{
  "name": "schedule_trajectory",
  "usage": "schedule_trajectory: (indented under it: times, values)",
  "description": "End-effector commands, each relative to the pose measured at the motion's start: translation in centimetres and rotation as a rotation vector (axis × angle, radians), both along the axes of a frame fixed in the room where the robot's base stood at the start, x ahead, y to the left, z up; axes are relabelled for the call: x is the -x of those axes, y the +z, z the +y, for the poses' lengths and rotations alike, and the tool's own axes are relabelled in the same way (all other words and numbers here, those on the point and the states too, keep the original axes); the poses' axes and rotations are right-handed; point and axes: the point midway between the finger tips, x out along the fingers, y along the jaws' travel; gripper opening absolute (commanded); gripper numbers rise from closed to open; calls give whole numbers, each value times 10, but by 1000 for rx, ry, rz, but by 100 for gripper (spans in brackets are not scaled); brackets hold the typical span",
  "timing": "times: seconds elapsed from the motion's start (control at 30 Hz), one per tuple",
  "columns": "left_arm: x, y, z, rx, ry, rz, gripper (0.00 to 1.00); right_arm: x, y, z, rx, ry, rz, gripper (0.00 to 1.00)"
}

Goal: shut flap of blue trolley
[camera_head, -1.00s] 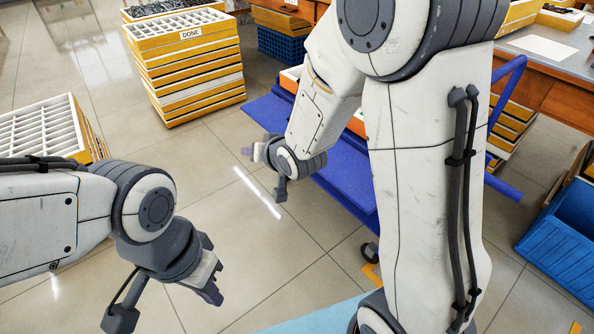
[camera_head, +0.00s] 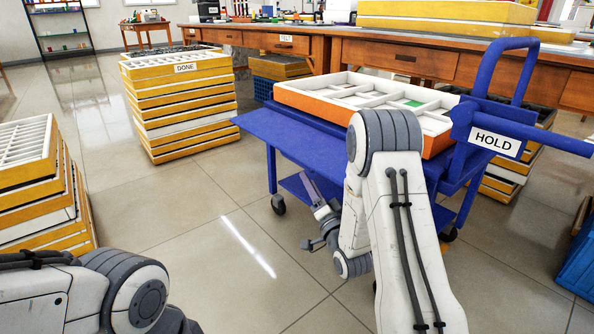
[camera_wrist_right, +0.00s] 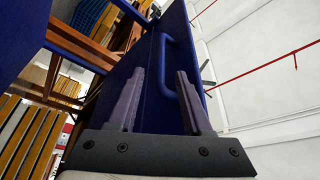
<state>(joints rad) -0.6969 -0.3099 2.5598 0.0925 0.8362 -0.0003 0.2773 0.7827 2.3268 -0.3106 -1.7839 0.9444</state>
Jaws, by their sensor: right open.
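The blue trolley (camera_head: 455,185) stands right of centre in the head view, with a "HOLD" label by its push handle. Its flap (camera_head: 290,132) sticks out flat to the left, roughly level. My right gripper (camera_head: 310,188) is low in front of the trolley, below the flap, its fingers pointing up and left. In the right wrist view its two fingers (camera_wrist_right: 160,100) are apart with nothing gripped. A blue panel with a bar handle (camera_wrist_right: 183,80) shows beyond and between them; I cannot tell whether they touch. My left gripper is out of view.
An orange tray with white compartments (camera_head: 350,92) sits on the trolley. A stack of yellow trays labelled "DONE" (camera_head: 180,105) stands to the left, another stack (camera_head: 30,190) at the far left. Wooden benches (camera_head: 400,58) stand behind. The floor between is clear.

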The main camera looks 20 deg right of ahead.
Motion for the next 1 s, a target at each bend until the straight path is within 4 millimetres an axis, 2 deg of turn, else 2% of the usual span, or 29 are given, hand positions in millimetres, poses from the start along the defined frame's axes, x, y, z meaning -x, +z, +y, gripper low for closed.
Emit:
schedule_trajectory:
  times: [0.3,0.5,0.67,0.9,0.97,1.0]
  values:
    - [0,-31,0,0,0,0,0,-57,12,3,3,1,-6,50]
    - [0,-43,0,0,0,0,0,-83,19,4,2,1,-2,50]
    - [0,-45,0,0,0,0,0,-91,23,4,1,0,0,50]
    - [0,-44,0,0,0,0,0,-91,24,4,1,0,1,50]
    - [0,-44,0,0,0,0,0,-91,24,4,1,0,1,30]
    - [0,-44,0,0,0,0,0,-91,24,4,1,0,1,15]
